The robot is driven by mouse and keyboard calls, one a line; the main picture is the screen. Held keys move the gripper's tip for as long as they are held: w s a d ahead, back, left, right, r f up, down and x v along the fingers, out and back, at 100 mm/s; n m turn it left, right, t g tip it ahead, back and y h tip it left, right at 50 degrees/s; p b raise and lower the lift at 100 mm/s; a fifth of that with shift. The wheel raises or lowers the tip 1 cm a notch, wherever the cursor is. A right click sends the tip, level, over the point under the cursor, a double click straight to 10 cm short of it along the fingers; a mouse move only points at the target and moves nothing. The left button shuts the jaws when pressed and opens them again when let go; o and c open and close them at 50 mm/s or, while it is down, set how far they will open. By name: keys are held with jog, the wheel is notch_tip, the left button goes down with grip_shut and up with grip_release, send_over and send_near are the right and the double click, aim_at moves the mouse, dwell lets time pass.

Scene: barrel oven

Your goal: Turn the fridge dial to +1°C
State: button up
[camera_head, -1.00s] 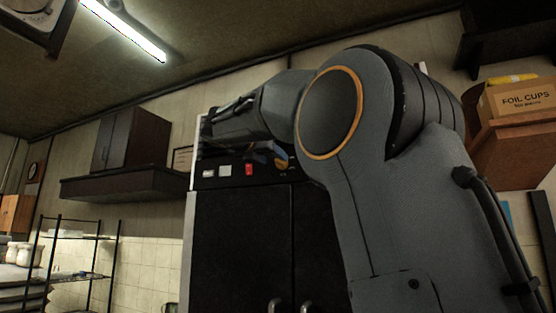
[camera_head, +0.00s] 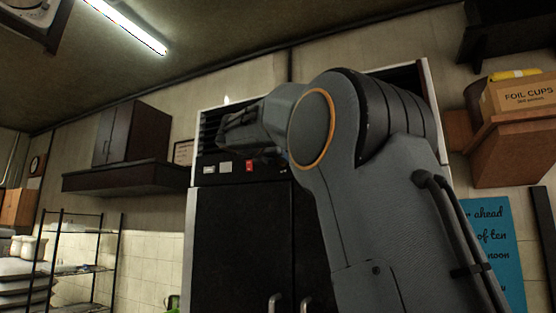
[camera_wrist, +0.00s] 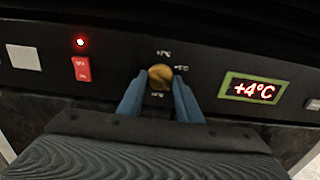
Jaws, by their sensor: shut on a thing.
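The fridge dial (camera_wrist: 160,77) is a small yellow-brown knob on the black control panel, with small markings above, right and below it that are too blurred to read surely. My gripper (camera_wrist: 160,92) has its two blue fingers on either side of the dial and is shut on it. The green-framed display (camera_wrist: 254,91) right of the dial reads +4°C in red. In the head view the fridge (camera_head: 240,240) is a tall dark cabinet, and my arm hides the dial and my gripper at its top panel.
A red switch (camera_wrist: 82,69) with a lit red lamp (camera_wrist: 81,42) sits left of the dial. A pale square (camera_wrist: 24,57) is farther left. A dark wall cabinet (camera_head: 131,138), a wire rack (camera_head: 75,260) and a foil cups box (camera_head: 518,97) stand to the sides.

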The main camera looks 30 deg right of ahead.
jog(key=shift+m+b, duration=0.3)
jog(key=shift+m, duration=0.1)
jog(key=m+b, duration=0.2)
jog(key=m, duration=0.2)
jog(key=shift+f+m+b, duration=0.1)
jog(key=shift+m+b, duration=0.2)
jog(key=shift+m, duration=0.1)
jog(key=m+b, duration=0.3)
jog(key=m, duration=0.3)
jog(key=shift+w, duration=0.1)
jog(key=shift+m, duration=0.3)
jog(key=o, duration=1)
jog(key=shift+o, duration=0.2)
jog(key=shift+a, duration=0.15)
jog(key=b+v, duration=0.3)
jog(key=v, duration=0.4)
jog(key=shift+s+a, duration=0.25)
jog(key=shift+s, duration=0.05)
